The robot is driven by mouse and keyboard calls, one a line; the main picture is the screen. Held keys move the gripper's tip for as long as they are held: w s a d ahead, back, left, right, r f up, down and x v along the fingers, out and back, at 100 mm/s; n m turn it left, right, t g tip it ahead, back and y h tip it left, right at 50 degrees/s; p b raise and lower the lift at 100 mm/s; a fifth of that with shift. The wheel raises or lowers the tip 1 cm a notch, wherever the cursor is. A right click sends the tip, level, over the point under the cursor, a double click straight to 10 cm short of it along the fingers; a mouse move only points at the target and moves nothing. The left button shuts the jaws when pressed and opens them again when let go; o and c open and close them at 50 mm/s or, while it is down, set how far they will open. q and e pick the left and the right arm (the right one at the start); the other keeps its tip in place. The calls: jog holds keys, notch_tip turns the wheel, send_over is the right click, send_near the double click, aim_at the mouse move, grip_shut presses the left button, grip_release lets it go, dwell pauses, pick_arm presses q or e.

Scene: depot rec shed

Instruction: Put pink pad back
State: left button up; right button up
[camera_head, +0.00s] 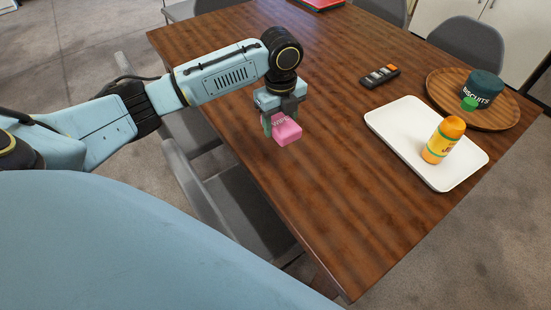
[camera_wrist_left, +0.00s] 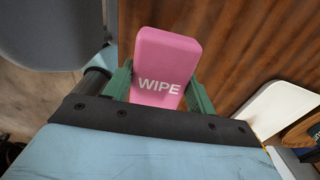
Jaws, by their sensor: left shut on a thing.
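The pink pad (camera_head: 287,130), marked WIPE, is between the fingers of my left gripper (camera_head: 279,119) at the table's left edge. In the left wrist view the pink pad (camera_wrist_left: 165,62) sits between the two green fingers of the gripper (camera_wrist_left: 160,90), which is shut on it. I cannot tell for certain whether the pad touches the wooden table (camera_head: 310,170) or hangs just above it. My right gripper is in neither view.
A white tray (camera_head: 390,125) holds an orange bottle (camera_head: 443,140). A round wooden tray (camera_head: 440,90) holds a dark biscuits tin (camera_head: 482,90) and a small green thing. A remote (camera_head: 380,76) lies behind the white tray. Grey chairs (camera_head: 240,205) line the edge. The table's near part is clear.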

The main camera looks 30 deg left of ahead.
pick_arm(q)
jog(key=m, duration=0.1)
jog(key=a+f+m, duration=0.1)
jog(key=f+m, duration=0.1)
jog(key=m, duration=0.1)
jog(key=shift+w+a+f+b, duration=0.2)
jog(key=shift+a+b, duration=0.1)
jog(key=shift+f, duration=0.4)
jog(key=b, duration=0.1)
send_over(275, 157)
notch_tip(275, 157, down, 5)
jog(key=shift+f, duration=0.75)
notch_tip(275, 157, down, 2)
jog(key=shift+f+b, duration=0.25)
jog(key=shift+b, duration=0.3)
jog(key=shift+f, duration=0.3)
jog(key=o, duration=0.9)
jog(key=shift+o, duration=0.3)
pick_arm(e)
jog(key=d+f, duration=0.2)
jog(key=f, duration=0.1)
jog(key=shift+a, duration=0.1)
